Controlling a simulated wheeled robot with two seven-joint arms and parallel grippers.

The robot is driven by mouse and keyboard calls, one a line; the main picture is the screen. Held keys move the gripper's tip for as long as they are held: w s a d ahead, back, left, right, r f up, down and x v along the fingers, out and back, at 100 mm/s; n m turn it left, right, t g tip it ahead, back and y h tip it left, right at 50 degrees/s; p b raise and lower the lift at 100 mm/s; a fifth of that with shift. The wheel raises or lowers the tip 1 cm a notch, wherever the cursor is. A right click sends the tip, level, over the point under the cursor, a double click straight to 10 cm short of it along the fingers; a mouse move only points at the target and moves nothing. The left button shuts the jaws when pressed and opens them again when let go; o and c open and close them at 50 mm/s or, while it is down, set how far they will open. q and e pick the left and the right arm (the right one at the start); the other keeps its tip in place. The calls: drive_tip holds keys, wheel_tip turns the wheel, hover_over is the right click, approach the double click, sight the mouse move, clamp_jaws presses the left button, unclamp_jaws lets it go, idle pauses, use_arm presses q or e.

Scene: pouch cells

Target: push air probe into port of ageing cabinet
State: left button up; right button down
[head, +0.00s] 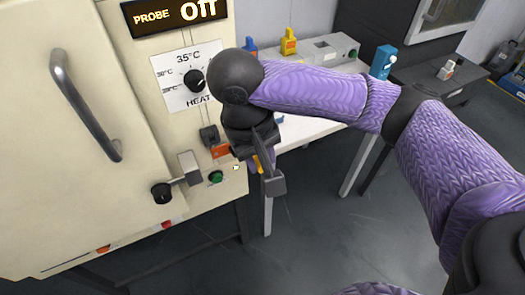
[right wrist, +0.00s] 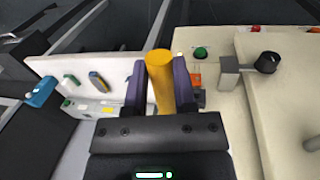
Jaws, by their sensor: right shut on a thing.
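The cream ageing cabinet (head: 120,120) fills the left of the head view; its display (head: 175,14) reads "PROBE Off". My right gripper (head: 262,165) is at the cabinet's right front edge, low beside the orange label (head: 221,152). In the right wrist view its purple fingers (right wrist: 161,85) are shut on an orange-yellow rod, the air probe (right wrist: 160,75). Only a sliver of yellow shows in the head view. I cannot make out the port, or whether the probe touches the cabinet. My left gripper is not in view.
The heat dial (head: 194,81), a grey block (head: 209,136), a green button (head: 216,177) and a grey latch with black knob (head: 162,193) stick out near the gripper. Floor at front right is clear.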

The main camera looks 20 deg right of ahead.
use_arm(q)
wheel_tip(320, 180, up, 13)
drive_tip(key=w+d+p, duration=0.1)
drive_tip(key=p, duration=1.1)
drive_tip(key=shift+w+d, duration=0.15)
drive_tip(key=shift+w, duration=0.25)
use_arm(e)
drive_tip(key=s+a+f+y, duration=0.3)
drive_tip(key=s+f+y, duration=0.2)
drive_tip(key=f, duration=0.4)
drive_tip(key=shift+s+f+y, duration=0.15)
drive_tip(key=shift+s+y, duration=0.25)
drive_tip(key=shift+s, duration=0.1)
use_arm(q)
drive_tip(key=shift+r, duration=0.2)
use_arm(e)
drive_tip(key=shift+a, duration=0.1)
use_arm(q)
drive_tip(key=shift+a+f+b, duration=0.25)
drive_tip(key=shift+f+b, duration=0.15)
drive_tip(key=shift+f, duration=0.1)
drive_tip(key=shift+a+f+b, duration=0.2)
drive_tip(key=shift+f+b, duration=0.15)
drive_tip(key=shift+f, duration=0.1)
use_arm(e)
drive_tip(key=w, duration=0.5)
drive_tip(key=shift+w+a, duration=0.1)
drive_tip(key=shift+w, duration=0.25)
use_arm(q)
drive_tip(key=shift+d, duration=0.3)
